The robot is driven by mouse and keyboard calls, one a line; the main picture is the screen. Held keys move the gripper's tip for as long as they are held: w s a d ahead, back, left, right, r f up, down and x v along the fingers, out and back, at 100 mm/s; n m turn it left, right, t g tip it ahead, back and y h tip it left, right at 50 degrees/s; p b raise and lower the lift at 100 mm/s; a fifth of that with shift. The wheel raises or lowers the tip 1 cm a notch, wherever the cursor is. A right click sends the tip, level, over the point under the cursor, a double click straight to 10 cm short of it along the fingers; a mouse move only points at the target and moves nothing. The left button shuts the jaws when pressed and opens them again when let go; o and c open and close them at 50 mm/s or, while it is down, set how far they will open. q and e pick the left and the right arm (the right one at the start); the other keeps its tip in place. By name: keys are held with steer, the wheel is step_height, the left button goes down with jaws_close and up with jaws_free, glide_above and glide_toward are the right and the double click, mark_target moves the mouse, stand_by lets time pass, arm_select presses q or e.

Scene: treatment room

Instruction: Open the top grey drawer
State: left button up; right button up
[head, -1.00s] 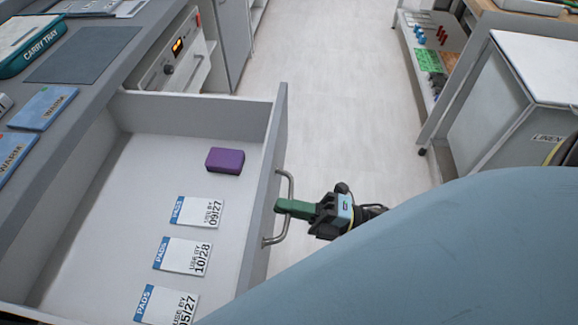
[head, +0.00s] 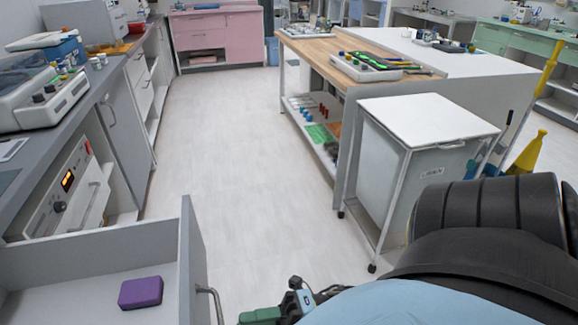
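The top grey drawer (head: 192,262) stands pulled out at the lower left, with its inside showing. A purple box (head: 141,292) lies in it. Its metal handle (head: 212,297) is on the outer face of the front panel, partly cut off by the bottom edge. My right gripper (head: 258,316), with green fingers, is at the bottom edge, to the right of the handle. A gap shows between the visible green finger and the handle. The finger opening is cut off, so I cannot tell whether it is open. My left gripper is out of view.
A unit with a lit orange display (head: 68,182) sits beyond the drawer under the grey counter. A white-topped bin cart (head: 425,118) stands to the right, by a wood-topped bench (head: 318,50). The floor (head: 240,150) between is clear.

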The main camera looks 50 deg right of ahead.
steer(key=v, duration=0.7)
steer(key=shift+s+d, duration=0.15)
steer(key=shift+d, duration=0.1)
